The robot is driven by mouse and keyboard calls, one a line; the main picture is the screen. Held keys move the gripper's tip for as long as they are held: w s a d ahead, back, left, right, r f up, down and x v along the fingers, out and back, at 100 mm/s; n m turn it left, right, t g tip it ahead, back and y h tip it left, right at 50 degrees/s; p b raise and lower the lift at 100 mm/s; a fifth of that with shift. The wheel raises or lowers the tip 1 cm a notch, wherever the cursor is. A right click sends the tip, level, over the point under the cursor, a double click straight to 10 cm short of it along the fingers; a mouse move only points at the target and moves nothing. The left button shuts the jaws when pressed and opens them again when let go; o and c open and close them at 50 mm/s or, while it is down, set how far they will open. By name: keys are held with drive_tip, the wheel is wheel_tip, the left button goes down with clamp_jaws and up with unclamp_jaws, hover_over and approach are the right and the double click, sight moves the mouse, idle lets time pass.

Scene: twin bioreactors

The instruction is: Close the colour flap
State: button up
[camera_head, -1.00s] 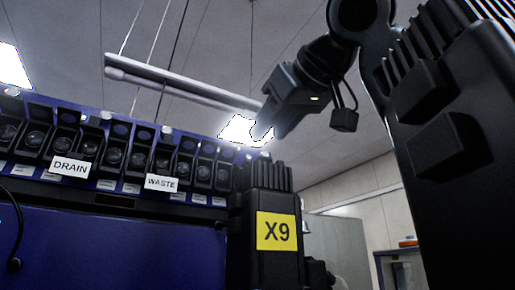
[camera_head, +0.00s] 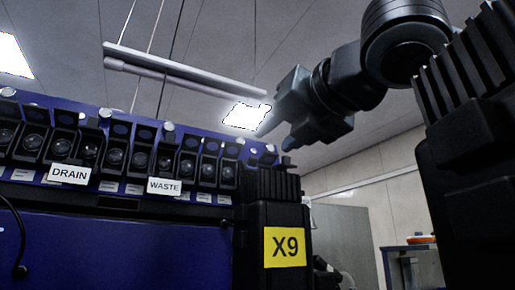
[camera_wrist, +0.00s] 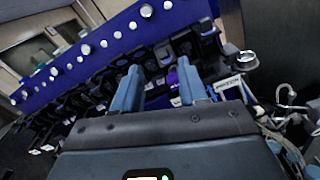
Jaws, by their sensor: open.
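A row of black pump or valve units (camera_head: 116,155) with round fronts runs along the top of the blue machine, with DRAIN (camera_head: 69,174) and WASTE (camera_head: 164,186) labels below it. I cannot tell which part is the colour flap. My gripper (camera_head: 277,138) is above the right end of this row, fingers pointing down and left. In the wrist view my gripper (camera_wrist: 158,88) has its two blue-grey fingers apart, with nothing held between them. Dark units (camera_wrist: 150,66) and a small purple part (camera_wrist: 173,77) show beyond and between the fingers.
A black column with a yellow X9 label (camera_head: 285,246) stands at the row's right end. In the wrist view, silver knobs (camera_wrist: 146,10) line the blue panel, and clear tubing and fittings (camera_wrist: 287,98) lie at the right. Open air surrounds my gripper above the row.

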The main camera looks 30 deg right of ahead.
sight(255, 159)
drive_tip(key=shift+w+f+n+p, duration=0.2)
drive_tip(key=shift+w+n+p, duration=0.55)
drive_tip(key=shift+w, duration=1.2)
drive_tip(key=shift+w+f+n+p, duration=0.2)
drive_tip(key=shift+w+n+p, duration=0.2)
drive_tip(key=shift+w+n, duration=1.1)
drive_tip(key=shift+w+m, duration=0.45)
drive_tip(key=shift+c, duration=0.2)
drive_tip(key=c, duration=0.7)
drive_tip(key=f+t+b, duration=0.1)
drive_tip(key=b, duration=0.2)
drive_tip(key=shift+b, duration=0.35)
drive_tip(key=shift+f+t+b, duration=0.15)
drive_tip(key=shift+t+b, duration=0.35)
drive_tip(key=shift+b, duration=0.5)
drive_tip(key=shift+t+b, duration=0.4)
drive_tip(key=shift+b, duration=0.3)
drive_tip(key=shift+r, duration=0.2)
